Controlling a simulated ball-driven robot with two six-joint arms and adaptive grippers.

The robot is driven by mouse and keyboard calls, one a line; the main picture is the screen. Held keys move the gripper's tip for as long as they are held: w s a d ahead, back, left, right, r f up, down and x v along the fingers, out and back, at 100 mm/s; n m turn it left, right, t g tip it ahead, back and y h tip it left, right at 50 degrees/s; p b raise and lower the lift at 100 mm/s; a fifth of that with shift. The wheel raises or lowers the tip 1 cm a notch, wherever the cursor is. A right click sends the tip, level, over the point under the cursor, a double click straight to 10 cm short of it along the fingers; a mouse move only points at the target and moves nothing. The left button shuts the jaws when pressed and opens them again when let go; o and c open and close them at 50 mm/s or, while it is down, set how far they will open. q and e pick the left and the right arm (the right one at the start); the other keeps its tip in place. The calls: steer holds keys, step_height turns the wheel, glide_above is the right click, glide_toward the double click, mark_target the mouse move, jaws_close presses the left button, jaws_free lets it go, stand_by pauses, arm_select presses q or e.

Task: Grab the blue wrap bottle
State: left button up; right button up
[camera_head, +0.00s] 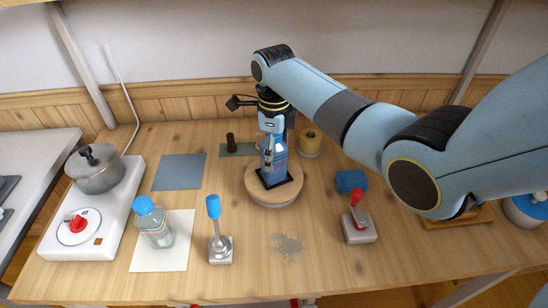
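A bottle with a blue wrap (280,161) stands on a round wooden turntable (258,194) near the middle of the table, on a dark square patch. My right gripper (268,164) reaches down from above in front of the bottle and hides much of it. Its fingers overlap the bottle in this view, and I cannot tell whether they are open or closed on it. My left gripper is not in view.
A clear bottle with a blue cap (154,225) stands on a white sheet at left. A blue-handled tap (220,240) and a red-handled one (358,226) stand in front. A pot (96,171) sits on a stove. A blue sponge (350,181) lies right.

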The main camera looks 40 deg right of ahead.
steer(key=c, duration=0.9)
